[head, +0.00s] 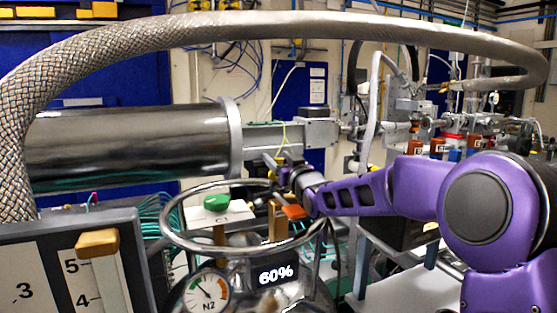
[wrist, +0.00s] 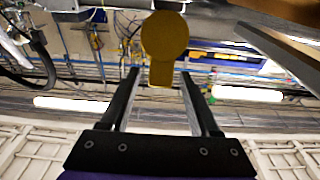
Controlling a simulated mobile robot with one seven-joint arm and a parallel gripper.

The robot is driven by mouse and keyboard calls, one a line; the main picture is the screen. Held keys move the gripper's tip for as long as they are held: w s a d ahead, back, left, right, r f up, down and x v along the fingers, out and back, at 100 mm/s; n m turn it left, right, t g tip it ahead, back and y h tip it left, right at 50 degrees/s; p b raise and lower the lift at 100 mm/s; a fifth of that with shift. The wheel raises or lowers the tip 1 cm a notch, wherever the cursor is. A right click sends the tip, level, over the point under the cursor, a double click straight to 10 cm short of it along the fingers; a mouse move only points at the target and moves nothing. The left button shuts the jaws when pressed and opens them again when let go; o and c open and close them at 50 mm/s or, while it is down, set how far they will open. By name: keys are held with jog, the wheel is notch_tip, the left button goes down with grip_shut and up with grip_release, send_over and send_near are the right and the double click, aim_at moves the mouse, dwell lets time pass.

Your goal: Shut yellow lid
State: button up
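The yellow lid (wrist: 165,40) shows in the wrist view as a round flat disc with a short straight tab. It is just past my gripper (wrist: 161,72), with the tab lined up with the gap between the two dark fingers. The fingers are wide apart, with clear space on both sides of the tab; I see no contact. In the head view my gripper (head: 284,168) is small and dark, above the far side of a steel ring. I cannot surely pick out the yellow lid there, and its hinge is hidden.
The steel ring (head: 171,232) surrounds a green knob (head: 217,202) and an orange piece (head: 293,211). A gauge (head: 206,293) and a 60% display (head: 276,274) sit below. A braided hose (head: 290,28) arches overhead. A panel with a tan slider (head: 97,242) stands at left.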

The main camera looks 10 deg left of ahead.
notch_tip(320, 180, up, 10)
jog(key=shift+p, duration=0.65)
jog(key=g+h, duration=0.1)
send_near(278, 159)
jog(key=p+x, duration=0.1)
jog(key=x, duration=1.2)
jog(key=shift+w+f+p, duration=0.1)
jog(key=shift+w+p, duration=0.25)
jog(key=shift+p, duration=0.05)
grip_shut()
dwell(1.2)
